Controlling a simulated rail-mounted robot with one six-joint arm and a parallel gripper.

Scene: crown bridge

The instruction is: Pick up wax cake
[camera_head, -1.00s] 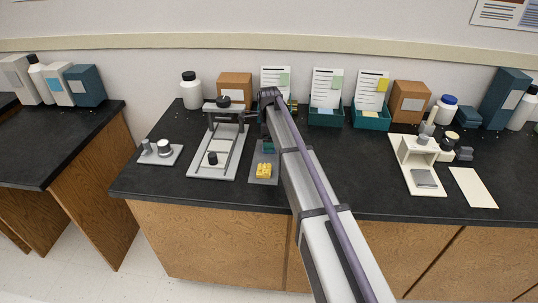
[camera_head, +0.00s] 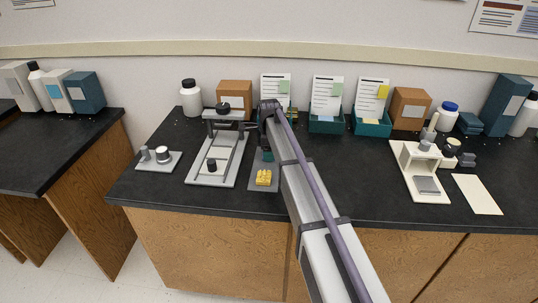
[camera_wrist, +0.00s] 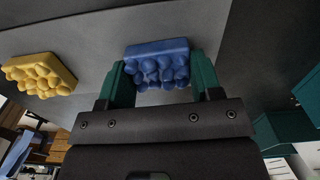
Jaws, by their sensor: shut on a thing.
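A blue wax cake (camera_wrist: 158,66) with a bumpy face shows in the wrist view, between the two teal fingers of my gripper (camera_wrist: 160,82). The gripper is shut on it, with a finger at each side. A yellow wax cake (camera_wrist: 38,75) of like shape lies apart to the left on a grey surface. In the head view the yellow cake (camera_head: 263,177) sits at the near end of a grey tray (camera_head: 258,188). My arm hides most of the gripper there, and the blue cake cannot be made out. I cannot tell whether the blue cake still touches the grey surface.
A grey frame stand (camera_head: 216,160) stands close left of the tray. A small plate with pots (camera_head: 160,161) is farther left. Teal card boxes (camera_head: 326,123) stand behind. A cream stand (camera_head: 418,172) and a pale sheet (camera_head: 477,194) are at right. The dark counter between is clear.

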